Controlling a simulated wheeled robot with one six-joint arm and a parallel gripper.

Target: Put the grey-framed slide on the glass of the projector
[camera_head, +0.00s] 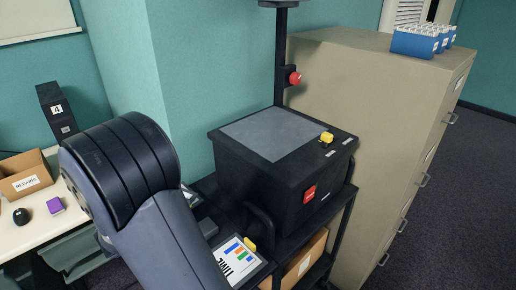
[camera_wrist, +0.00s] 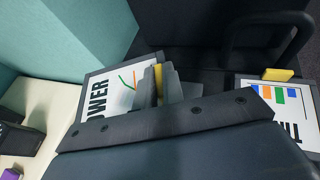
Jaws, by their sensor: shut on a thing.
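A slide with a grey frame (camera_wrist: 128,66), a white sheet marked "POWER" and a coloured line graph is in my gripper (camera_wrist: 160,84) in the wrist view. The fingers are shut on its yellow tab (camera_wrist: 158,72); my wrist hides its near part. In the head view my arm largely covers the gripper and this slide. The projector is a black box with a flat grey glass (camera_head: 272,133) on top, a yellow knob and a red switch. The glass is bare. My gripper is left of the projector and lower than its glass.
Another slide, dark-framed and marked "TIME" (camera_head: 238,262), lies on the cart's lower left; it also shows in the wrist view (camera_wrist: 278,105). The projector's post with a red knob (camera_head: 295,78) rises behind the glass. A beige cabinet (camera_head: 375,120) stands close right. A table (camera_head: 50,225) is left.

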